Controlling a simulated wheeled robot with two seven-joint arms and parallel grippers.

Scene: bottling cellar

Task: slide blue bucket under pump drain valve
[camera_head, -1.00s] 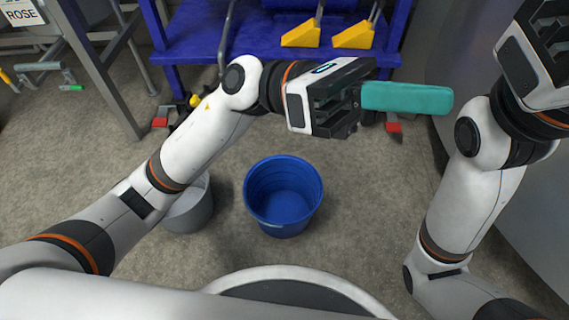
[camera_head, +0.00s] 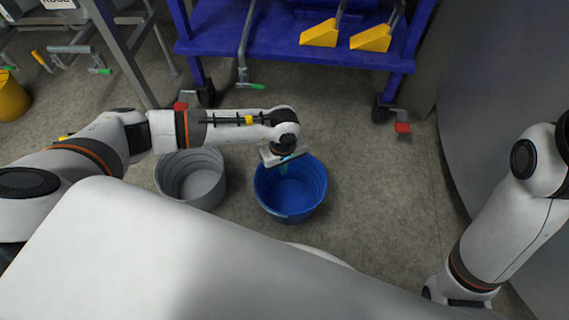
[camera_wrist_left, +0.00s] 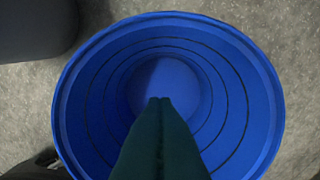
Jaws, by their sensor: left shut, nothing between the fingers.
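The blue bucket (camera_head: 292,208) stands upright on the floor near the middle of the head view, and its open mouth fills most of the left wrist view (camera_wrist_left: 268,95). My left gripper (camera_head: 286,167) points down over the bucket's far rim. Its teal fingers (camera_wrist_left: 160,103) are shut together with nothing between them, over the bucket's opening. I cannot tell how deep the fingertips reach. A downward pipe with a green-handled valve (camera_head: 246,84) hangs at the front of the blue cart, behind the bucket and apart from it. My right gripper is out of view.
A grey bucket (camera_head: 214,190) stands close to the left of the blue one. The blue cart (camera_head: 280,45) on casters carries yellow wedges (camera_head: 319,34). A large grey tank (camera_head: 490,90) stands right. Bare floor lies between bucket and cart.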

